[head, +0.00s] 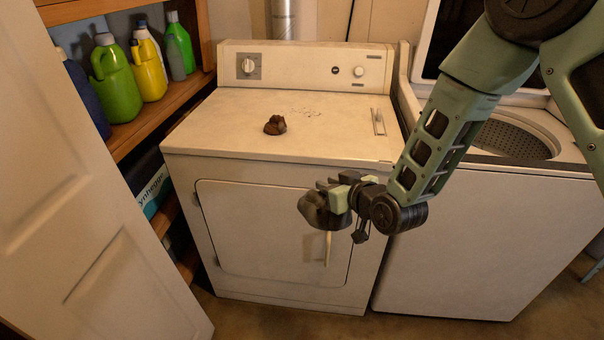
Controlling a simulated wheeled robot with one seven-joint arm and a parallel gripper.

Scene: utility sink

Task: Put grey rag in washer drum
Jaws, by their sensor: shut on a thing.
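My gripper (341,192) is shut on a crumpled grey rag (319,213). It holds the rag in the air in front of the white dryer, near the top of its front door. The washer (480,235) stands to the right of the dryer with its lid (433,45) raised. Part of the perforated washer drum (518,138) shows through the top opening; my arm hides its left part. The rag is left of the washer and apart from the drum.
A crumpled brown cloth (275,125) lies on the dryer top (225,120). Shelves (150,125) at left hold several bottles, including a green one (115,80) and a yellow one (148,68). A white panelled door (85,210) stands at the left front.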

